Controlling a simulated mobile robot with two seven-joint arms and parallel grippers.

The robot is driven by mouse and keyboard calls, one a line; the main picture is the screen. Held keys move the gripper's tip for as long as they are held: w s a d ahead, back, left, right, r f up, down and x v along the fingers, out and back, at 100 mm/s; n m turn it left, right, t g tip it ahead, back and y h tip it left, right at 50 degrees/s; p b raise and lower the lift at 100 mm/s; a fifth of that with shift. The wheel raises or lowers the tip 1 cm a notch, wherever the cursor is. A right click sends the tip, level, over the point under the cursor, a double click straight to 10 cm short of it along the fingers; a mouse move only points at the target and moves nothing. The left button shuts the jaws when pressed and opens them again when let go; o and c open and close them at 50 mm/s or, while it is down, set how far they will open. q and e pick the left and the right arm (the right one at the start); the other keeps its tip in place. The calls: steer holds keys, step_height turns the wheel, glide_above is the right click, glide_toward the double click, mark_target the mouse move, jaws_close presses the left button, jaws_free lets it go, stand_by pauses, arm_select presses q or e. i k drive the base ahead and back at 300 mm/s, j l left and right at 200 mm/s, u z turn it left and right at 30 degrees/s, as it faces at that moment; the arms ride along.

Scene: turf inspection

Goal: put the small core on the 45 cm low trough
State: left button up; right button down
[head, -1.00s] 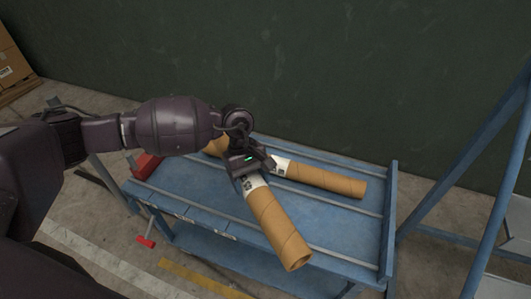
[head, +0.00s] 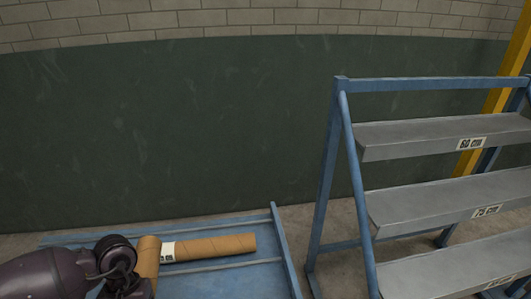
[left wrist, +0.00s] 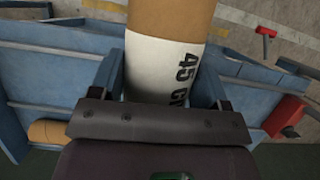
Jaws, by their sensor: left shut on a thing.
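My left gripper (head: 125,283) is at the lower left of the head view, partly cut off by the frame. It is shut on a brown cardboard core (head: 148,258) with a white band; in the left wrist view the core (left wrist: 170,15) reads "45 C…" between the fingers. Whether it touches the cart is unclear. The rack at right has sloping grey troughs: top trough (head: 430,138) labelled 60 cm, middle trough (head: 420,208) labelled 75 cm. The lowest trough (head: 430,275) is cut off and its label is not readable. My right gripper is out of view.
Another core (head: 215,246) with a white label lies on the blue cart (head: 270,275). The rack's blue frame (head: 327,180) stands right of the cart, with a gap of floor between. A dark green wall is behind. A red object (left wrist: 285,115) shows in the left wrist view.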

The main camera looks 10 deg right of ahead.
mark_target(492, 260)
steer(key=k+l, duration=0.1)
steer(key=l, duration=1.6)
steer(key=k+l, duration=0.15)
steer(key=l, duration=0.7)
steer(key=k+l, duration=0.1)
steer(key=l, duration=1.6)
steer(key=k+l, duration=0.15)
steer(key=l, duration=0.7)
